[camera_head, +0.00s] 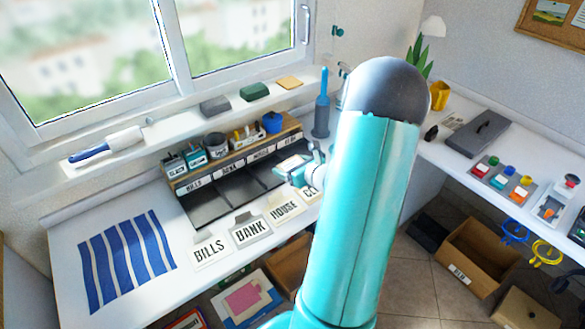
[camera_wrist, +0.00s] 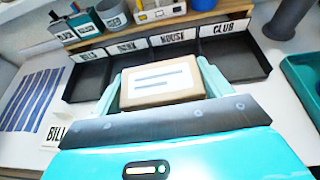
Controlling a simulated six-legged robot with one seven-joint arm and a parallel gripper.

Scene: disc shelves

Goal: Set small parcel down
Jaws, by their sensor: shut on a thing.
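The small parcel (camera_wrist: 158,82) is a tan box with a white label bearing dark lines. My gripper (camera_wrist: 165,88) is shut on it, with one teal finger on each side. In the head view the parcel (camera_head: 290,165) shows at the end of my gripper (camera_head: 304,172), over the right part of the black tray (camera_head: 213,208). In the wrist view it appears in front of the middle compartments of that tray (camera_wrist: 92,80). The tray has labels BILLS, BANK, HOUSE and CLUB along its back. The gap under the parcel is hidden.
Large cards (camera_head: 208,250) reading BILLS, BANK and HOUSE lie along the desk's front edge. A wooden riser (camera_head: 188,180) with cups and small boxes stands behind the tray. A blue-striped mat (camera_head: 125,260) lies left. A dark cylinder (camera_wrist: 283,18) stands right of the tray.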

